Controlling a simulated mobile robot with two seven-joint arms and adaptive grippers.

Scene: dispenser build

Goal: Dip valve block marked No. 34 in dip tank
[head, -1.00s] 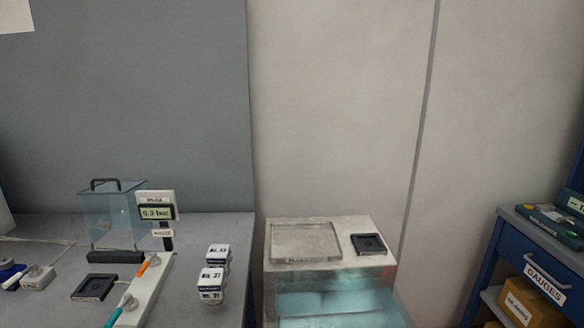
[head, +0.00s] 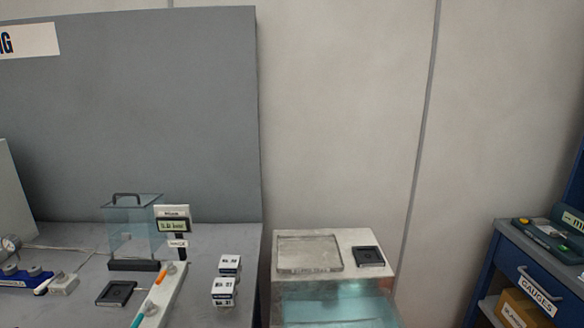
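Two white blocks with dark printed labels stand at the right end of the grey bench: a rear block (head: 230,263) and a front block (head: 223,291). Their numbers are too small to read surely; the front one looks like No. 37, and I cannot make out a No. 34. The dip tank (head: 337,305) stands right of the bench, with clear walls and teal liquid, cut off by the lower picture edge. Its pale top carries a clear square lid or plate (head: 308,253) and a black square fixture (head: 368,256). Neither of my grippers is in view.
On the bench (head: 75,238) are a clear box with a handle (head: 134,228), a pressure display (head: 173,225), a black square pad (head: 116,293) and a pale strip with coloured handles (head: 160,295). A blue gauges cabinet (head: 535,270) stands at right.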

